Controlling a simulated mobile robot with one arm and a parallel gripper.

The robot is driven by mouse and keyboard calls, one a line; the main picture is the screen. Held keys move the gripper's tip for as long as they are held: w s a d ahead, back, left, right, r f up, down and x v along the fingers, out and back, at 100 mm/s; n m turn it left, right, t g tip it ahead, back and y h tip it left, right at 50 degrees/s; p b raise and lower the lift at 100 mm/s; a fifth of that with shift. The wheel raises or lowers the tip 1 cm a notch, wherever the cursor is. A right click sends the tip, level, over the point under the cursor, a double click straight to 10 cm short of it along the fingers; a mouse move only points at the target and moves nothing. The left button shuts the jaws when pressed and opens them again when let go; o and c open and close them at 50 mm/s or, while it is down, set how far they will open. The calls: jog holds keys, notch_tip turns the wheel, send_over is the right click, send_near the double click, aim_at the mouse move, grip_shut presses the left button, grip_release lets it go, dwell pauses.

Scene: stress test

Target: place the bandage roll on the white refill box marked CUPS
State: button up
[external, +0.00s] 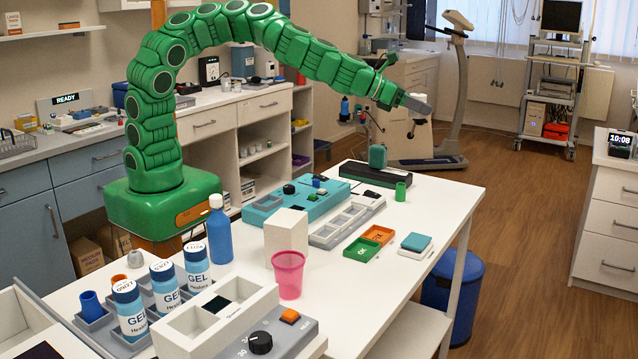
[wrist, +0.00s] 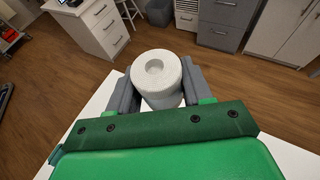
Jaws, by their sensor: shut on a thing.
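My gripper (external: 416,104) is raised above the far right end of the white table. Its grey fingers are shut on the white bandage roll (wrist: 157,70), one on each side in the wrist view. The roll's round end with its central hole faces that camera. In the external view the roll is partly hidden by a finger. A plain white upright box (external: 286,234) stands mid-table behind a pink cup, far to the left of my gripper and apart from it. No CUPS marking is readable on its visible sides.
The pink cup (external: 288,274) stands against the front view of the box. A blue bottle (external: 219,232), several GEL bottles and a device with a black knob (external: 260,342) are near. A teal case (external: 299,200) and small trays lie beyond. The table's right edge is clear.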

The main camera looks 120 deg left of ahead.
jog(key=s+d+m+t+h, duration=0.1)
jog(key=s+d+m+h, duration=0.2)
jog(key=d+m+h, duration=0.5)
jog(key=s+d+m+h, duration=0.4)
jog(key=d+h, duration=0.1)
jog(key=d, duration=0.6)
jog(key=s+d+m+g+h, duration=0.45)
jog(key=s+d, duration=0.25)
jog(key=s, duration=0.5)
jog(key=s+d+m+g+h, duration=0.3)
jog(key=s+d+m+g, duration=0.3)
jog(key=s, duration=0.6)
send_over(286, 217)
jog(key=s, duration=0.1)
jog(key=shift+t, duration=0.45)
notch_tip(286, 217, down, 14)
jog(key=shift+f, duration=0.1)
jog(key=shift+w+d+f, duration=0.1)
jog(key=shift+w+f, duration=0.45)
jog(key=shift+f, duration=1.65)
